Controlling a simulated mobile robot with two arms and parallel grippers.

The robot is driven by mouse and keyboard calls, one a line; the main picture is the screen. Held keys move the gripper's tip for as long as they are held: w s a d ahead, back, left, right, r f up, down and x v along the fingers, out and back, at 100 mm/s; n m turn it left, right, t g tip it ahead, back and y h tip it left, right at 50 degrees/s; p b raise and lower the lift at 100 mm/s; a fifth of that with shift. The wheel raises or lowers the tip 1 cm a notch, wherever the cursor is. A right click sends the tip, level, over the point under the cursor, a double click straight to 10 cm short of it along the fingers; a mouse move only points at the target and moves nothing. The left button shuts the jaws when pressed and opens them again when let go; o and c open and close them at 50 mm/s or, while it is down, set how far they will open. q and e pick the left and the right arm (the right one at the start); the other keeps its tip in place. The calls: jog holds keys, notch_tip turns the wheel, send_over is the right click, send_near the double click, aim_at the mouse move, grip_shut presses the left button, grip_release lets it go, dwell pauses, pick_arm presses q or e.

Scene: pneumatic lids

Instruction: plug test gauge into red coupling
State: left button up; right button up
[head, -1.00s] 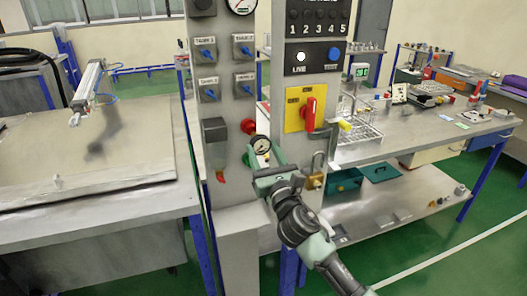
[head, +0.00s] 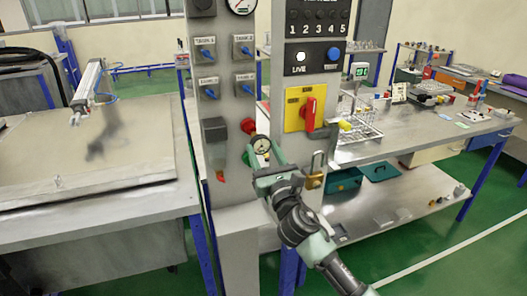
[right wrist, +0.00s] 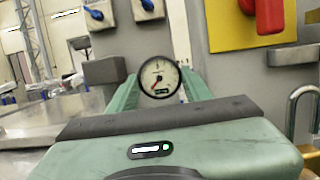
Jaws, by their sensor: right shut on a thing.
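The test gauge (head: 261,145) is a small round dial with a white face and dark rim. My right gripper (head: 266,166) is shut on it and holds it upright in front of the grey post. In the right wrist view the gauge (right wrist: 159,78) sits between the green fingers, face towards the camera. The red coupling (head: 247,125) is a round red fitting on the post, just above and left of the gauge. A gap shows between them in the picture; depth is hard to tell. The gauge's rear end is hidden. My left gripper is not in view.
A green fitting (head: 246,158) is partly hidden beside the gauge. A yellow plate with a red handle (head: 310,114) and a brass padlock (head: 314,181) are close on the right. Blue-handled valves (head: 208,50) are above. A metal bench (head: 90,150) stands left.

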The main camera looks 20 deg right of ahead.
jog(key=shift+w, duration=1.65)
jog(key=o, duration=1.5)
jog(key=shift+s, duration=0.15)
jog(key=shift+v, duration=3.4)
jog(key=shift+a, duration=0.1)
